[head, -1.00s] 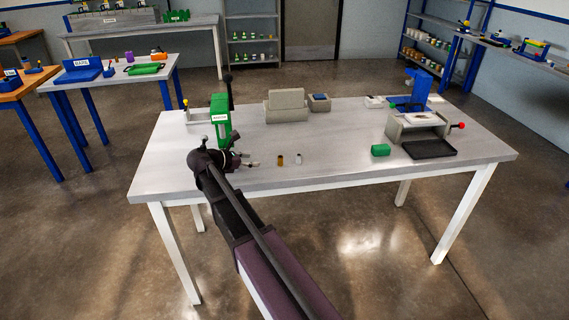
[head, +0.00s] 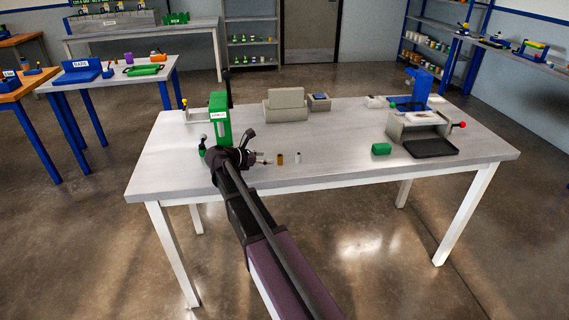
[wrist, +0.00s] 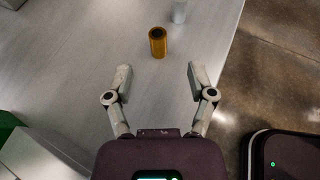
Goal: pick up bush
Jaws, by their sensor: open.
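The bush, a small brass-coloured cylinder with a dark hole in its top (head: 280,159), stands upright near the front edge of the grey table. It also shows in the wrist view (wrist: 157,43), just beyond the fingertips and roughly centred between them. My gripper (wrist: 158,72) is open and empty, its two fingers spread apart. In the head view my gripper (head: 263,158) is low over the table, just left of the bush and apart from it.
A green press (head: 220,121) stands on the left of the table (head: 330,135), close behind my arm. A green piece (head: 381,149), a dark tray (head: 430,148) and a grey-and-blue machine stand at the right. The table's middle is clear.

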